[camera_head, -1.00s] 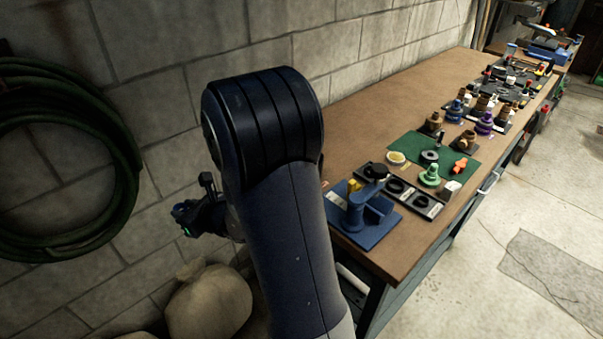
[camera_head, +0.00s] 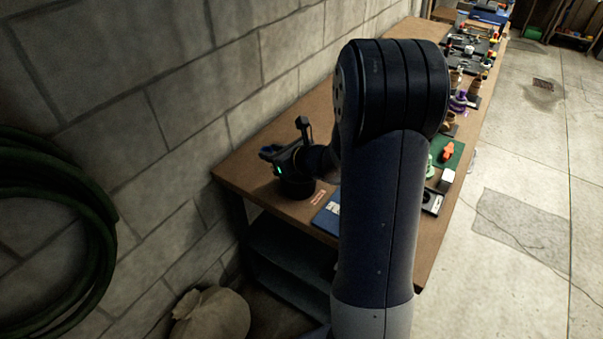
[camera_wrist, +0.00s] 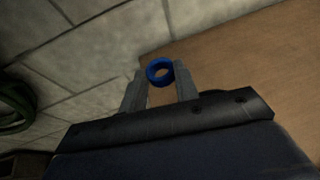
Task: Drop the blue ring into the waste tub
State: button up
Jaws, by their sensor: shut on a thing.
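The blue ring (camera_wrist: 160,66) is between the two fingertips of my gripper (camera_wrist: 159,80) in the wrist view, with its hole showing. The gripper is shut on it. In the head view my wrist is by the wall-side near corner of the wooden bench (camera_head: 245,172). I see no waste tub in either view; my arm hides part of the bench.
A block wall (camera_head: 150,90) runs along the left, with a coiled green hose (camera_head: 95,225). A sack (camera_head: 210,318) sits on the floor. A blue-based fixture (camera_head: 327,218) is partly behind my arm. The floor at right is open.

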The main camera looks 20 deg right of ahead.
jog(key=s+d+r+n+g+y+p, duration=0.2)
jog(key=d+r+n+y+p, duration=0.15)
jog(key=d+r+p, duration=0.5)
notch_tip(320, 180, down, 9)
jog(key=d+b, duration=0.1)
jog(key=b, duration=0.4)
jog(key=shift+r+b, duration=0.15)
jog(key=shift+b, duration=0.15)
jog(key=shift+s, duration=0.1)
jog(key=o, duration=1)
